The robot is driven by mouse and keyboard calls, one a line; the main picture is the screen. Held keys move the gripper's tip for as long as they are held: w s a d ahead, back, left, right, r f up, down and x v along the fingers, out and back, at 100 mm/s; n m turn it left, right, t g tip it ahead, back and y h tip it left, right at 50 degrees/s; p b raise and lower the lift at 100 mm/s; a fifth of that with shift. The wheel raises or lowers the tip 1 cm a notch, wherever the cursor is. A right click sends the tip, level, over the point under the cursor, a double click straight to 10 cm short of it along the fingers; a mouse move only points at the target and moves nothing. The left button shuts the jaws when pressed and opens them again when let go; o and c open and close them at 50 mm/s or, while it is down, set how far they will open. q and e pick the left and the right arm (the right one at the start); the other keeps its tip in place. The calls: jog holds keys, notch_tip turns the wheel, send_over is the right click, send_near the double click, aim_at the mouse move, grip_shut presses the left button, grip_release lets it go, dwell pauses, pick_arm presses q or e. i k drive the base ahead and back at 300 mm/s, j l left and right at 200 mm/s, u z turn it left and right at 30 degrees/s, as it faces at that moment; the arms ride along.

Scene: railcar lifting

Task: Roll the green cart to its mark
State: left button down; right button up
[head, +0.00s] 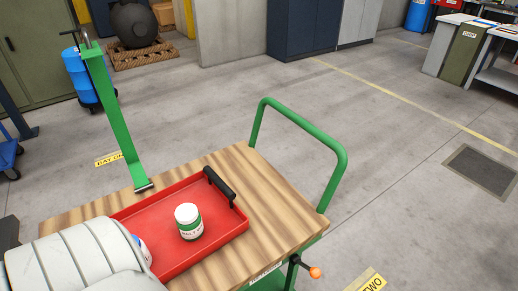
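The green cart has a wooden top (277,203) and a green tube push handle (304,128) at its far right side. A lever with an orange knob (315,272) sticks out below the top at the lower right. A red tray (226,227) with a black handle lies on the top, with a white jar with a green label (188,221) upright in it. A second jar (145,248) is mostly hidden behind a white rounded shape at the lower left. A yellow floor label reading "TWO" (372,284) is partly cut off at the bottom edge. Neither gripper is in view.
A green post (116,121) rises at the top's far left. A yellow "BAY ON…" label (109,159) is partly hidden behind it. A blue drum (82,75), dark cabinets (303,25) and a floor grate (481,170) stand around. The floor beyond the handle is clear.

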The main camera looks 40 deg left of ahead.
aim_at(283, 224)
jog(key=i+u, duration=0.1)
jog(key=u, duration=0.7)
jog(key=i+l+u, duration=0.1)
jog(key=u, duration=0.35)
jog(key=l+u, duration=0.15)
jog(key=u, duration=0.25)
jog(key=i+l+u, duration=0.1)
jog(key=u, duration=0.3)
jog(key=i+l+u, duration=0.15)
jog(key=l+u, duration=0.35)
jog(key=l, duration=0.55)
jog(key=l+u, duration=0.45)
jog(key=l, duration=1.3)
jog(key=k, duration=0.05)
